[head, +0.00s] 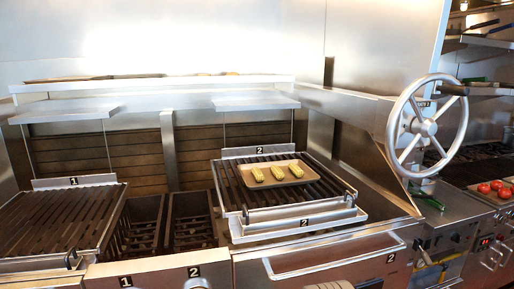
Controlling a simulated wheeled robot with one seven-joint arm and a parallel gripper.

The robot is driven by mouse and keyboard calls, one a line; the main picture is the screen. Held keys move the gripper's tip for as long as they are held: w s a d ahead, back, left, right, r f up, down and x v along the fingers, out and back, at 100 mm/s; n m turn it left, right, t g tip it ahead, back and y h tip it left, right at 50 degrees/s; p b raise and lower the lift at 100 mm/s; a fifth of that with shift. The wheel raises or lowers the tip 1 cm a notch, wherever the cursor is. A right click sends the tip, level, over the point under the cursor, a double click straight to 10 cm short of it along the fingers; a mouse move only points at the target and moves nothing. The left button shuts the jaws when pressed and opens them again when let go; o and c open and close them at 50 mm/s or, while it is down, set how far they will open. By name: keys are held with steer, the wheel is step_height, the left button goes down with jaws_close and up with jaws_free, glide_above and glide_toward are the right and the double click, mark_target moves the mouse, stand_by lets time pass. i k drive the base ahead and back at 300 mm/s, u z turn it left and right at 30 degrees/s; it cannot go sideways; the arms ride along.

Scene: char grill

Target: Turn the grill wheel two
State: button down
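A large silver spoked grill wheel (428,127) stands at the right of the head view, beside the right grill station. A dark crank handle (453,90) sticks out from its upper right rim. A small label (422,104) sits near its upper spokes, too small to read surely. Grate two (325,190), marked "2", is raised at the middle and carries a beige tray (243,172) with three corn cobs (277,172). My gripper is not in view.
Grate one (55,215) is at the left. Open grill pits (140,225) lie between the grates. A metal shelf (150,85) runs along the back. Tomatoes (490,187) lie on a counter at far right. A towel bar (335,258) runs along the front.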

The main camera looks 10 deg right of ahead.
mark_target(425, 127)
steer(key=z, duration=2.65)
steer(key=i, duration=0.5)
steer(key=u, duration=2.85)
